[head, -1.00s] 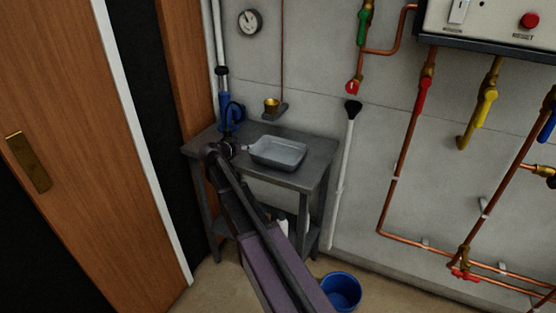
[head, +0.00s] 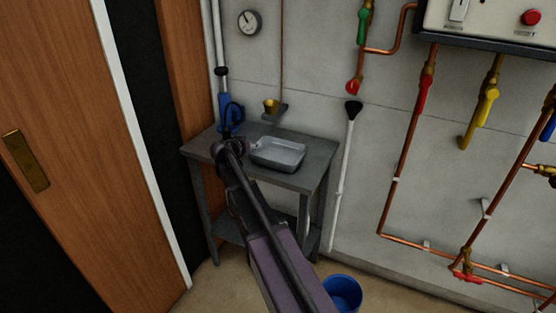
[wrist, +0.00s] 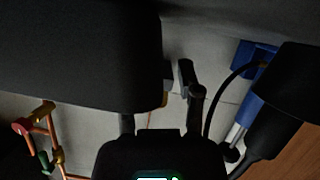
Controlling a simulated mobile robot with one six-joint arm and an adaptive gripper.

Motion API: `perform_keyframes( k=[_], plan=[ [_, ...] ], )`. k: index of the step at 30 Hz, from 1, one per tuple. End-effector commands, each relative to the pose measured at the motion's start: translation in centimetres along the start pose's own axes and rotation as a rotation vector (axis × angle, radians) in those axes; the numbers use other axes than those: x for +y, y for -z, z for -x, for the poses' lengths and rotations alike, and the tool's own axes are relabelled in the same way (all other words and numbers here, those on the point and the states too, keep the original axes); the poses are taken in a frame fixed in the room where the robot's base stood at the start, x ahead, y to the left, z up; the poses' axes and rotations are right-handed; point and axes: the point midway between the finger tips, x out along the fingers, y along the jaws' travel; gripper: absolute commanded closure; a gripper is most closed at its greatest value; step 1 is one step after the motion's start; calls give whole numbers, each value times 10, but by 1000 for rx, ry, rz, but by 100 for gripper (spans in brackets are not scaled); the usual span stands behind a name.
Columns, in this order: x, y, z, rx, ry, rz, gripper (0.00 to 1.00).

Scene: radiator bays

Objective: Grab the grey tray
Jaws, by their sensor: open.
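The grey tray (head: 278,154) is a shallow rectangular pan lying on the dark grey table (head: 305,178), which stands in the corner. My gripper (head: 238,148) is at the tray's left end, just above the table top. In the wrist view a large dark block at upper left appears to be the tray (wrist: 75,55), close to the camera. It hides part of one finger. The fingertips of my gripper (wrist: 177,75) show beside its edge, open with a narrow gap. I cannot tell whether any part of the tray is between them.
A blue pump-like device (head: 229,115) with a dark hose stands behind my gripper; it also shows in the wrist view (wrist: 250,60). A brass cup (head: 271,106) sits on a wall bracket behind the tray. A blue bucket (head: 343,291) is on the floor. Copper pipes line the right wall.

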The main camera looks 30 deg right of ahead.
Motion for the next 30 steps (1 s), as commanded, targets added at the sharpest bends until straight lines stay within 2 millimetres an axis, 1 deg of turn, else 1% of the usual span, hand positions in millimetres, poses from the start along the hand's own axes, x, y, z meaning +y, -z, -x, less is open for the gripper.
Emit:
perform_keyframes(
  k=[3, 18, 19, 20, 21, 23, 24, 30],
  plan=[
    [0, 0, -4, 0, 0, 0, 54],
    [0, 0, -4, 1, 1, 1, 54],
    [0, 0, -4, 1, 1, 1, 57],
    [0, 0, -4, 1, 1, 0, 66],
    [0, 0, -4, 1, 1, 1, 78],
    [0, 0, -4, 1, 1, 1, 96],
    [0, 0, -4, 1, 1, 1, 100],
    [0, 0, -4, 2, 0, 2, 100]
  ],
)
